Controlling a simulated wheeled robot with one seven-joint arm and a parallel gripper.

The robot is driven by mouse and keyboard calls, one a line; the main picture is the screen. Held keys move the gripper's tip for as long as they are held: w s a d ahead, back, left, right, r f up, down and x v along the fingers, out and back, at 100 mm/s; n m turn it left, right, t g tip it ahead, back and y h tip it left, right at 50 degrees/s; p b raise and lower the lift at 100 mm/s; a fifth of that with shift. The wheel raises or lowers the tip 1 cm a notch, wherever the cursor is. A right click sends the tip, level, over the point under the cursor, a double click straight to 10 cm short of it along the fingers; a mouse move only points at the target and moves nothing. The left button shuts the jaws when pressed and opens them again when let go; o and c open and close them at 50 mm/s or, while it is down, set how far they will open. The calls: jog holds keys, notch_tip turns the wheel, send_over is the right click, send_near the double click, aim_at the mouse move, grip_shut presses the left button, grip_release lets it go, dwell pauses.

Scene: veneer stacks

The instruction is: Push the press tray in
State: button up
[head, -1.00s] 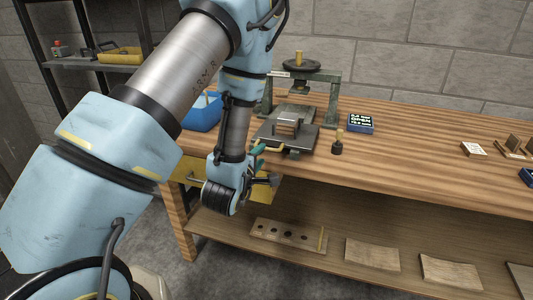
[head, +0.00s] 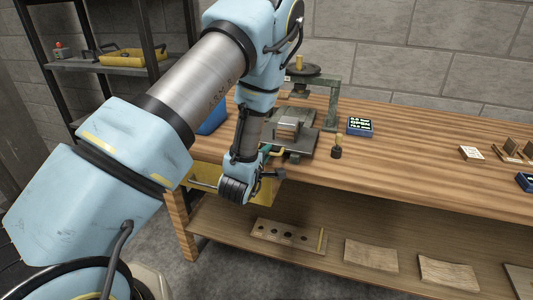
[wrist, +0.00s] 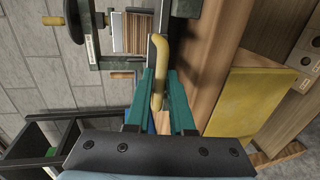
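The press tray (head: 302,143) is a dark metal plate on the bench in front of the screw press (head: 334,98). It carries a small veneer stack with a metal block (head: 288,128) on top. In the wrist view the stack's layered edge (wrist: 132,33) lies close to the press frame. The tray's yellow handle (wrist: 161,50) runs between the teal fingers of my gripper (wrist: 161,78). The fingers are close together and appear shut on the handle. My wrist hides part of the tray's front-left side in the head view.
A dark peg-like tool (head: 337,148) and a blue display box (head: 360,126) stand right of the tray. A blue bin (head: 213,118) is to the left behind my arm. A yellow panel (wrist: 250,105) is below the bench edge. The lower shelf holds several boards.

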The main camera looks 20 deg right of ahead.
grip_shut()
dwell(1.0)
